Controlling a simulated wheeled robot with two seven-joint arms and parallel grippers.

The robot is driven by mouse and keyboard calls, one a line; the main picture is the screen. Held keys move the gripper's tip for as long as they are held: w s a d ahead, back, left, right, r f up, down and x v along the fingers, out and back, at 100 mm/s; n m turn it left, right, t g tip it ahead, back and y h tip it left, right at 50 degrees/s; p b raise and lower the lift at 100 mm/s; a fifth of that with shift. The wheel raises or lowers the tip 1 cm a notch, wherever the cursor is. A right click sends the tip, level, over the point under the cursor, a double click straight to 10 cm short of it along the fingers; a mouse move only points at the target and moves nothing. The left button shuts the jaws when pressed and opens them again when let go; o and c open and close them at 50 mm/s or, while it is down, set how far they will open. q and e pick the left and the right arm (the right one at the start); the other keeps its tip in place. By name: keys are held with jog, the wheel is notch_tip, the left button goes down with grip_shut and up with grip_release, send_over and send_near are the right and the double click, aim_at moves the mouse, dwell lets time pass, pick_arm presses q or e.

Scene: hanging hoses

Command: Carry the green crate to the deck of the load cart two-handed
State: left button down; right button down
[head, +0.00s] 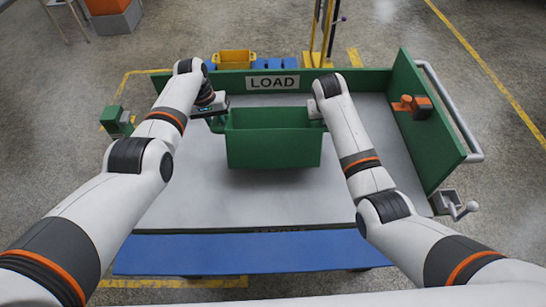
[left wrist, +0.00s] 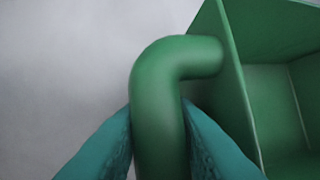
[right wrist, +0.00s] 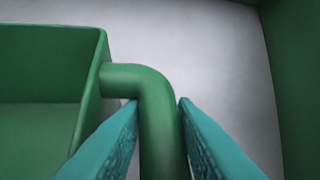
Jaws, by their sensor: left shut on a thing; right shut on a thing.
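The green crate (head: 273,150) is over the grey deck (head: 190,205) of the load cart, near its back panel with the LOAD sign (head: 272,82). It looks level and empty, with a shadow under it; I cannot tell whether its base touches the deck. My left gripper (head: 217,122) is shut on the crate's left handle (left wrist: 170,95), a bent green tube between the teal fingers. My right gripper (head: 319,117) is shut on the right handle (right wrist: 155,100). The handles are mostly hidden in the head view.
A green side panel (head: 425,110) with an orange fitting (head: 412,104) and a grey rail (head: 450,110) stands right of the crate. A blue strip (head: 250,252) runs along the cart's front. A yellow bin (head: 236,59) sits behind the cart. Deck is bare around the crate.

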pick_arm(q)
jog(key=c, duration=1.4)
grip_release()
jog(key=shift+a, duration=0.25)
pick_arm(e)
jog(key=c, duration=1.4)
grip_release()
jog(key=shift+d, duration=0.4)
pick_arm(q)
jog(key=shift+o, duration=1.1)
pick_arm(e)
jog(key=shift+o, duration=1.2)
pick_arm(q)
jog(key=shift+d, duration=0.15)
pick_arm(e)
jog(key=shift+a, duration=0.15)
pick_arm(q)
jog(key=shift+d, duration=0.1)
pick_arm(e)
jog(key=shift+a, duration=0.15)
pick_arm(q)
jog(key=shift+r, duration=0.1)
